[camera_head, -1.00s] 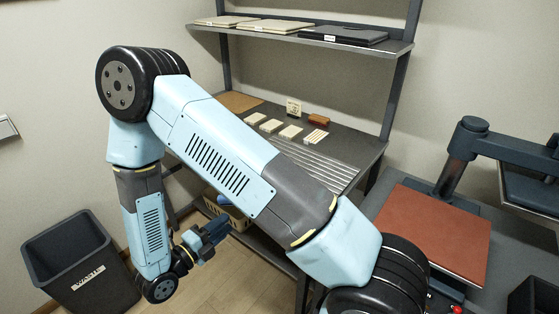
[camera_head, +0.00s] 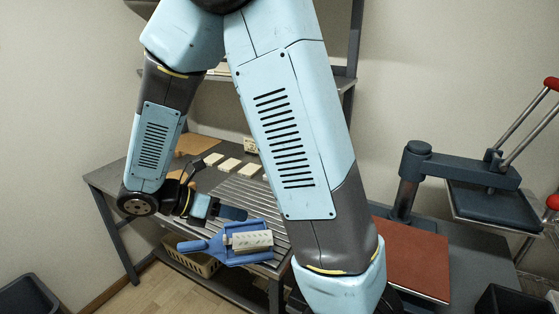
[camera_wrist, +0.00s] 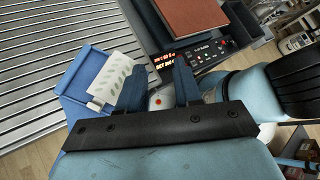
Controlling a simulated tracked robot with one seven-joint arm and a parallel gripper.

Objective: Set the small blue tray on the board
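The small blue tray (camera_head: 258,257) lies at the front edge of the ribbed metal surface, its handle sticking out left over the edge. A pale block (camera_head: 252,241) lies in it. In the wrist view the tray (camera_wrist: 72,78) is left of my fingers, and the block (camera_wrist: 118,82) shows a leaf pattern. My gripper (camera_head: 238,213) is just behind and above the tray; in the wrist view its fingers (camera_wrist: 158,85) stand apart with nothing between them. A flat brown board (camera_head: 197,144) lies at the back left of the bench, partly behind my arm.
Several pale blocks (camera_head: 229,164) lie in a row at the back of the bench. A press (camera_head: 480,200) and a red-brown pad (camera_head: 412,262) are at the right. A basket (camera_head: 190,260) sits below the bench, and a dark bin (camera_head: 28,297) stands at lower left.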

